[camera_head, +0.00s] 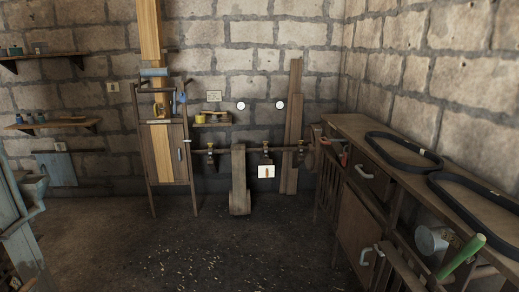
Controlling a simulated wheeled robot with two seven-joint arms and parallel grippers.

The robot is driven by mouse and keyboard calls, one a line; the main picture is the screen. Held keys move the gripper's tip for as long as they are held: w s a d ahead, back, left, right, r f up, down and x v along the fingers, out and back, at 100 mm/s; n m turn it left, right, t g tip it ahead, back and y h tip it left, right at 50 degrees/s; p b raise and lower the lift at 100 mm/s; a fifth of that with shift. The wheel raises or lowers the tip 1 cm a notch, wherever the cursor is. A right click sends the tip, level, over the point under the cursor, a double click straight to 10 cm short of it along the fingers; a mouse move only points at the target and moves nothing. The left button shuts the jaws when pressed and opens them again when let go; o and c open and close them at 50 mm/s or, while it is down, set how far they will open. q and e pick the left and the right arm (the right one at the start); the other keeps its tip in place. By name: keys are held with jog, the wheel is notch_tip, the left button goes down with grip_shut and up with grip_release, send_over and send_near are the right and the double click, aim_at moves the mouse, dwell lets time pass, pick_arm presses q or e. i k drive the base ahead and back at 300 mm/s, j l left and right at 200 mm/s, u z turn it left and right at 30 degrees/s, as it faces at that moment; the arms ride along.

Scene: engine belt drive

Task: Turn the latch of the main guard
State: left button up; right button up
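I cannot make out a part that is clearly the main guard or its latch in the head view. A blue-grey worn structure (20,225) is cut off by the left edge, and I cannot tell what it is. Two black belt loops lie on the wooden bench at the right, one farther back (372,152) and one nearer (470,205). Neither of my grippers shows in this view.
The wooden bench (345,124) runs along the right wall, with a green handle (462,256) and a metal can (430,240) low by it. The middle floor (215,245) is open.

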aim_at(375, 245)
jog(key=z, duration=0.5)
jog(key=i+j+z, duration=0.1)
jog(key=i+z, duration=0.3)
jog(key=i+j+z, duration=0.1)
jog(key=z, duration=0.3)
jog(key=i+j+z, duration=0.5)
jog(key=z, duration=0.3)
